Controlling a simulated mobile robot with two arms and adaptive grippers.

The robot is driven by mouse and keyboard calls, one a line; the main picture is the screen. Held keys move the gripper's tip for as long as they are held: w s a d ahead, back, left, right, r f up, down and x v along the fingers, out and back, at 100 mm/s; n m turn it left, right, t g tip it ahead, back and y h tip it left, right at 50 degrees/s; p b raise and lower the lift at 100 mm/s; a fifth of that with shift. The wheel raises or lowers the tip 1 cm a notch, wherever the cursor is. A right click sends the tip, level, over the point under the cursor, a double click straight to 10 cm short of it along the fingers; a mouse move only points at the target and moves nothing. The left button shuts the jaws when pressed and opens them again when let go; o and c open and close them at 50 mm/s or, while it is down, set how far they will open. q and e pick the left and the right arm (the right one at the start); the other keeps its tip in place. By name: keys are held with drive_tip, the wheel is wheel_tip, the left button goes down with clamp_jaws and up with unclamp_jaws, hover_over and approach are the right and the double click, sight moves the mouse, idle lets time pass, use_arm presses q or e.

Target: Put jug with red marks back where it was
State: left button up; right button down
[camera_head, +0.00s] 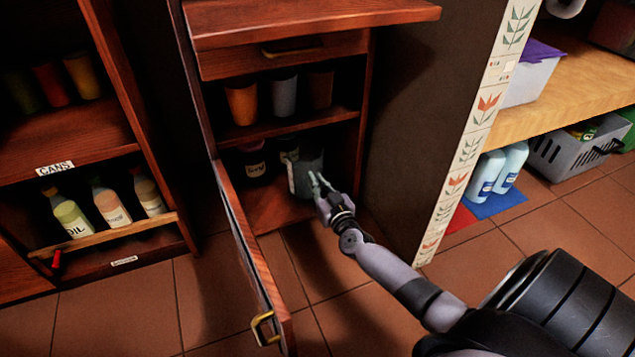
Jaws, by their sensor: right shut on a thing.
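A grey jug (302,173) stands in the lower compartment of the open cabinet (275,212), at its right side. Any red marks on it are too dark or turned away to see. My right gripper (316,182) reaches in from the lower right and is shut on the jug's right side. I cannot tell whether the jug's base touches the compartment floor. A dark labelled jar (254,163) and another container (288,152) stand to the left of and behind the jug. My left gripper is out of view.
The cabinet door (252,260) hangs open toward the front left, with a brass handle (265,328). Several cups, one orange (241,103), stand on the shelf above. A shelf of bottles (112,207) is at left. Tiled floor at the front is clear.

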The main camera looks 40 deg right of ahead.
drive_tip(key=shift+f+b, duration=0.45)
drive_tip(key=shift+f, duration=0.15)
drive_tip(key=c, duration=1.6)
unclamp_jaws()
drive_tip(key=shift+c, duration=0.2)
drive_tip(key=v, duration=1.2)
